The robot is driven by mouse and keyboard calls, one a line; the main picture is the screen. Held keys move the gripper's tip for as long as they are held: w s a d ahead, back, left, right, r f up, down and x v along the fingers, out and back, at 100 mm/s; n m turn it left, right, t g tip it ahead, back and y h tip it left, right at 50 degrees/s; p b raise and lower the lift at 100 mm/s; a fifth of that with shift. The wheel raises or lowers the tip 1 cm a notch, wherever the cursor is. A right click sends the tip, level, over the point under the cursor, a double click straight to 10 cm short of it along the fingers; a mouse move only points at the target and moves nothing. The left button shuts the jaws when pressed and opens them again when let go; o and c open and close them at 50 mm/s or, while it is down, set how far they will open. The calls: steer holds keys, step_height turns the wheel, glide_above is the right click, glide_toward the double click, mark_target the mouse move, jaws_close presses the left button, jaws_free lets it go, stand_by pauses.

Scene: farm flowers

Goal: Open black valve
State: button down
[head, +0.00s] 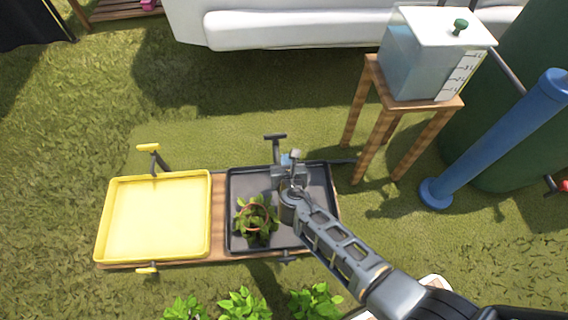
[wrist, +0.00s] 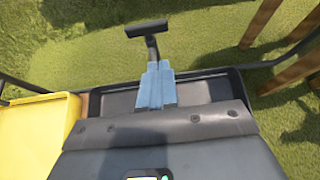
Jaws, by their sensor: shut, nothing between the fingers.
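The black valve (head: 275,137) has a T-shaped handle on a stem at the far edge of the black tray (head: 236,185). The valve also shows in the wrist view (wrist: 146,28), just beyond my fingertips. My gripper (head: 293,156) is over the far part of the black tray, just right of and nearer than the valve handle. In the wrist view its blue-grey fingers (wrist: 158,72) are together with nothing between them. They overlap the foot of the valve stem in that view. I cannot tell whether they touch it.
A potted plant (head: 256,221) stands in the black tray. A yellow tray (head: 206,215) with a yellow valve (head: 148,148) is to the left. A wooden stand (head: 371,125) with a clear water tank (head: 425,65) is at the back right, near a blue pipe (head: 500,135). Grass beyond the trays is clear.

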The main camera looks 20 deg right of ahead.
mark_target(282, 136)
steer(key=b+x, duration=0.1)
steer(key=x, duration=0.2)
steer(key=b+x, duration=0.2)
steer(key=x, duration=0.1)
steer(key=r+b+x, duration=0.1)
steer(key=x, duration=0.2)
steer(key=shift+w, duration=0.2)
steer(key=shift+w+d+r+b, duration=0.1)
steer(key=shift+w+d+b, duration=0.2)
steer(key=shift+w, duration=0.35)
